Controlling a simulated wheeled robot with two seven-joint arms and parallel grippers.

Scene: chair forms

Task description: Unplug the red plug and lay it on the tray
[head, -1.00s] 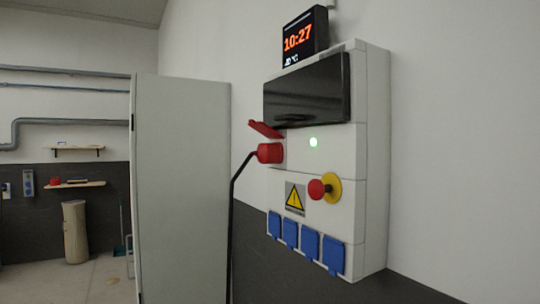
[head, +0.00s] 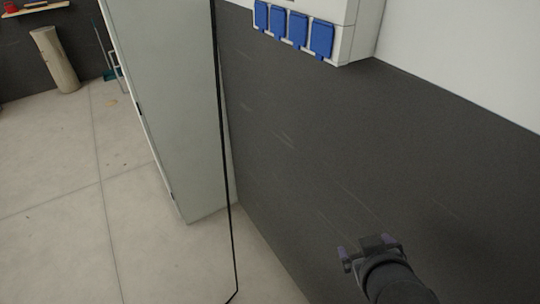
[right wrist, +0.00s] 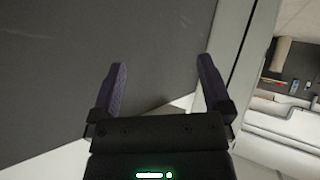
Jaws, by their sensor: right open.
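The red plug is outside the head view now; only its black cable (head: 222,130) shows, hanging down in front of the grey cabinet to the floor. The lower part of the white socket box (head: 346,42) is at the top of the head view. I see no tray. My right gripper (head: 358,252) is at the lower right of the head view, in front of the dark wall panel and well below the box. In the right wrist view the same gripper (right wrist: 162,85) has its two fingers apart with nothing between them. My left gripper is not in view.
The blue socket covers (head: 296,28) line the box's lower edge. A tall grey cabinet (head: 175,110) stands left of the cable. The dark wall panel (head: 350,140) is close behind my right gripper. The floor (head: 60,200) at the left is mostly clear.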

